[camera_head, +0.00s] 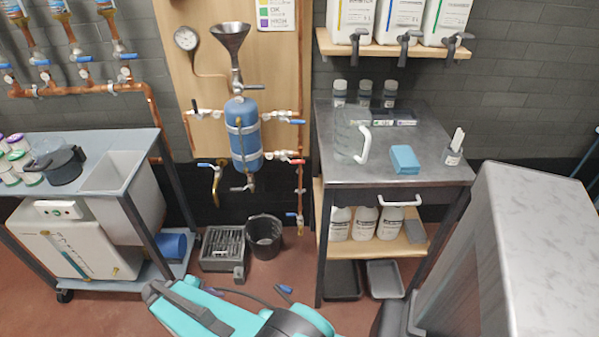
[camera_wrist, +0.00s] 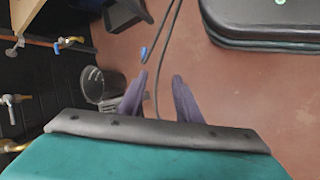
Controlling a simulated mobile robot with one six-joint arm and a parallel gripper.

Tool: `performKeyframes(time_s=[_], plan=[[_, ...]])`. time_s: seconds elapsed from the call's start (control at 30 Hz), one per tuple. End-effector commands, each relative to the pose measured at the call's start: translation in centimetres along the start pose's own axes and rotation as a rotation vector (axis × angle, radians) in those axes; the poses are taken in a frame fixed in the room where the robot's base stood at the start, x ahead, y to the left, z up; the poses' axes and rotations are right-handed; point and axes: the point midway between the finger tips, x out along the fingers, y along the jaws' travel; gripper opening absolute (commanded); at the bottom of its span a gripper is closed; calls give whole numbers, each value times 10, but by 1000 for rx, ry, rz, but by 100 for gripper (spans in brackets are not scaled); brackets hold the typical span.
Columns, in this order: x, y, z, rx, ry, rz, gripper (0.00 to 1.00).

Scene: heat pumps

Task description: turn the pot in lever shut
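The blue pot (camera_head: 243,134) hangs upright on a wooden panel under a grey funnel (camera_head: 230,38). Pipes with small valves branch off both sides. On the right are a blue-handled valve (camera_head: 290,120) level with the pot's top and a red-handled valve (camera_head: 294,160) lower down. No readable label shows which is the pot in lever. My gripper (camera_wrist: 158,84) is open and empty, its two dark fingers apart above the floor, away from the pot. The wrist view shows some valves (camera_wrist: 68,42) at its left edge.
A black bucket (camera_head: 264,236) and a grey drain box (camera_head: 222,248) stand on the floor below the pot. A steel-topped bench (camera_head: 330,115) is to the right, a cart (camera_head: 120,140) to the left. Cables and a blue piece (camera_wrist: 143,53) lie on the floor.

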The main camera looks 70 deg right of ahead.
Motion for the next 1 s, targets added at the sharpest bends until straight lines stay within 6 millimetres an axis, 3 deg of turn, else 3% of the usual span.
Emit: performKeyframes(time_s=[0.03, 0.2, 0.47, 0.73, 1.0], plan=[[14, 13, -13, 23, 10, 34, 31], [32, 69, -36, 90, 35, 154, 31], [53, 159, -58, 192, 59, 347, 31], [68, 254, -60, 292, 63, 555, 31], [72, 345, -45, 382, 50, 771, 31]])
